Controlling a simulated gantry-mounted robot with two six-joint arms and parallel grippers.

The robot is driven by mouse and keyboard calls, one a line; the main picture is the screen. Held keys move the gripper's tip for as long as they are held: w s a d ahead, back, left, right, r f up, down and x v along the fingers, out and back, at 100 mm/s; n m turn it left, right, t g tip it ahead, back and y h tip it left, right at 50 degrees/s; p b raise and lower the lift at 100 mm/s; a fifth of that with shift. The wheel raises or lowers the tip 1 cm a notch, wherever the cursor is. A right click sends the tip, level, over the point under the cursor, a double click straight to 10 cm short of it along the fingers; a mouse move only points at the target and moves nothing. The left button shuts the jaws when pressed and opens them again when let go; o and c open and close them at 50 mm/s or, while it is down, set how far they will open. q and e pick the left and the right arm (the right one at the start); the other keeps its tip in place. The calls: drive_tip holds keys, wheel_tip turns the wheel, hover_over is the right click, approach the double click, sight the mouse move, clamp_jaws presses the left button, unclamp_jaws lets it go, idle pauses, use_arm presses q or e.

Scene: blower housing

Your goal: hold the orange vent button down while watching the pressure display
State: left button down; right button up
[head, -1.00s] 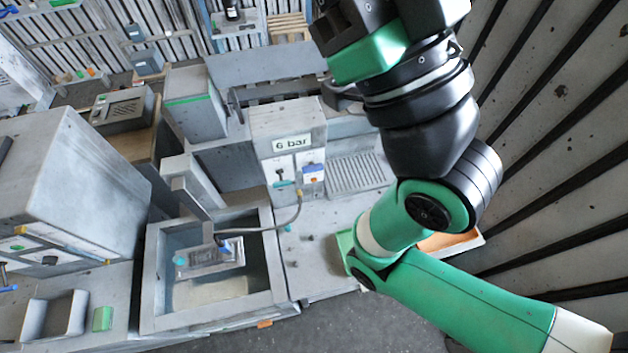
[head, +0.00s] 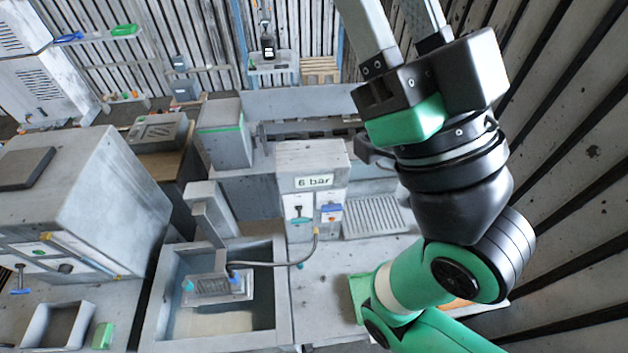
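A grey unit with a "6 bar" sign (head: 314,181) stands at the middle of the head view. Its front has two white panels: the left one carries a dark and teal lever (head: 299,214), the right one a blue part (head: 331,207). I cannot tell a pressure display apart from the sign. My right gripper (head: 405,15) is at the top, well away from the unit. Its two fingers stand apart; their tips are cut off by the frame edge. My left gripper is not in view.
A grey basin (head: 275,310) holds a grey block (head: 218,287) with blue fittings. A hose (head: 270,264) runs from the block to the unit. A grilled plate (head: 375,216) lies right of the unit. Grey bench top in front of the unit is clear.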

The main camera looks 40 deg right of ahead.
idle(0.5)
clamp_jaws()
idle(1.5)
